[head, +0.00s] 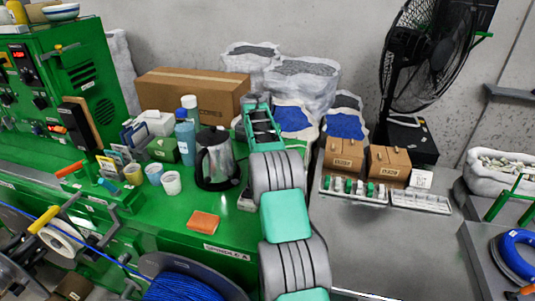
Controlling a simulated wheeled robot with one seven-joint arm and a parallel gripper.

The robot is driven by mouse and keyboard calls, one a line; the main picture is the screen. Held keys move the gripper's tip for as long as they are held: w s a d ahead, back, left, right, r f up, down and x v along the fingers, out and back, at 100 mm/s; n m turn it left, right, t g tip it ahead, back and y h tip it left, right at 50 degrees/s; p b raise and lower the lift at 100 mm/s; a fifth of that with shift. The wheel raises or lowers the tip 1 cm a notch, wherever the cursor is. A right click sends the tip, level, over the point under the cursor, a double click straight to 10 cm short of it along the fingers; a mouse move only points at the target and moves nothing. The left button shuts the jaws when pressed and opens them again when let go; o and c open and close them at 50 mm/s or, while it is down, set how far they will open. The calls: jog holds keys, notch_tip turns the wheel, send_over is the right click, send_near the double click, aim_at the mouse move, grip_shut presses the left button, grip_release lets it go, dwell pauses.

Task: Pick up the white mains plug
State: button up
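My grey and teal arm reaches up the middle of the head view, over the right end of the green bench (120,225). My gripper cannot be made out; the arm's own links hide what lies beyond and beneath them. I cannot pick out the white mains plug for certain. A small pale item (246,201) lies on the bench against the left side of the arm, too small to identify. A tray (352,197) right of the arm holds several small white and green pieces, also too small to name.
Cardboard boxes (390,165), filled sacks (300,85) and a black fan (430,50) stand behind. The grey tabletop (385,250) is clear in front.

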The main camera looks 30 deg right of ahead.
grip_shut()
jog(key=shift+r, duration=0.1)
dwell(0.4)
jog(key=shift+r, duration=0.35)
notch_tip(320, 180, up, 3)
jog(key=shift+a+f+b, duration=0.15)
jog(key=shift+b, duration=0.2)
jog(key=s+a+r+b, duration=0.2)
jog(key=s+a+r, duration=0.5)
jog(key=a+r, duration=0.3)
jog(key=shift+s+a+r, duration=0.25)
jog(key=shift+s+a, duration=0.05)
jog(key=shift+a, duration=0.45)
jog(key=shift+r+p, duration=1.55)
jog(key=shift+r, duration=0.15)
